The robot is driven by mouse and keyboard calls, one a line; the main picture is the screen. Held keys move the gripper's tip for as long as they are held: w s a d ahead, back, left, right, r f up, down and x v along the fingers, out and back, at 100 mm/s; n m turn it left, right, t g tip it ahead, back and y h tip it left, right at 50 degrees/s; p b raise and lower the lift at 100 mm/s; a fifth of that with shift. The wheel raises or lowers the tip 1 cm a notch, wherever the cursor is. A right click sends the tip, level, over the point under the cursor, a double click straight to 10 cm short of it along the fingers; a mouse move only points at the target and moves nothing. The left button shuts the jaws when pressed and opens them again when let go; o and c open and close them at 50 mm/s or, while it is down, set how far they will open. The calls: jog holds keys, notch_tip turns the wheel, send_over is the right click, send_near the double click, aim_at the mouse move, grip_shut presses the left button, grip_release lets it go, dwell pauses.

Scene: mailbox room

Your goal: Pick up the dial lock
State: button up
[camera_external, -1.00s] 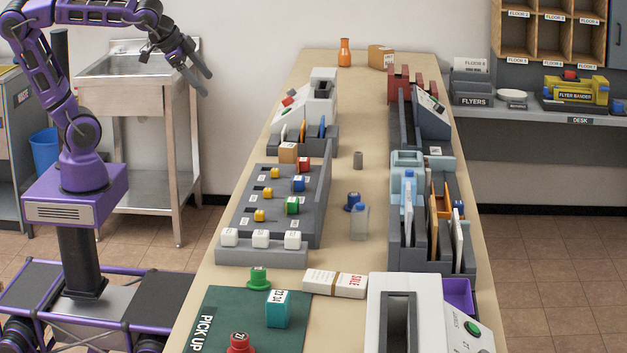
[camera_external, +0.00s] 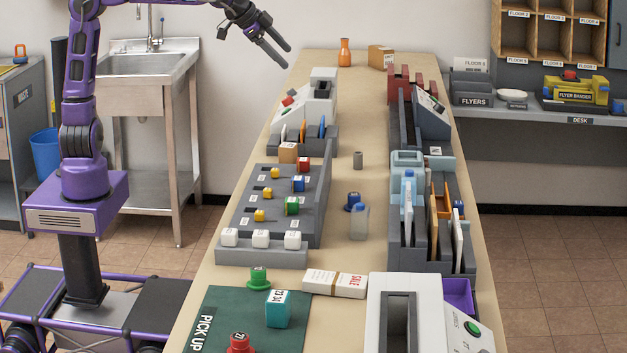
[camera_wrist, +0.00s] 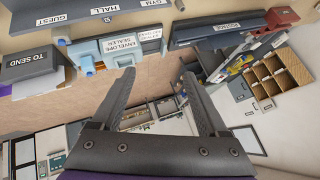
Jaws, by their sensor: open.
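My gripper (camera_external: 285,57) is open and empty, in the air by the far left end of the long table (camera_external: 340,120). Its two fingers also show spread apart in the wrist view (camera_wrist: 157,78), with nothing between them. I cannot make out for sure which thing is the dial lock. A dark blue object (camera_external: 353,201) lies nearer, beside a clear bottle (camera_external: 360,224). An orange-topped object (camera_external: 19,54) sits on the cabinet at the far left, too small to tell. My gripper is apart from all of these.
Grey racks (camera_external: 275,205) line the table's left side and sorters (camera_external: 440,258) its right side. An orange vase (camera_external: 345,52) and a cardboard box (camera_external: 381,56) stand at the far end. A strip down the table's middle is mostly clear. A sink (camera_external: 140,66) stands behind my arm.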

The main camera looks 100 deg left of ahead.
jog(key=w+d+f+m+g+h+p, duration=0.1)
jog(key=w+d+f+m+h, duration=0.1)
jog(key=w+d+m, duration=0.15)
jog(key=w+d+f+m+h+p, duration=0.1)
jog(key=w+d+f+m+h, duration=0.15)
jog(key=d+m, duration=0.25)
jog(key=m+g+p, duration=0.3)
jog(key=m+g, duration=0.3)
jog(key=m, duration=1.3)
send_near(256, 272)
jog(key=shift+n, duration=0.25)
jog(key=f, duration=0.5)
jog(key=shift+s+f+b, duration=0.25)
jog(key=shift+b, duration=0.1)
jog(key=f, duration=0.5)
jog(key=shift+w+d, duration=0.2)
jog(key=shift+w, duration=0.15)
jog(key=shift+r, duration=0.1)
jog(key=shift+c, duration=0.4)
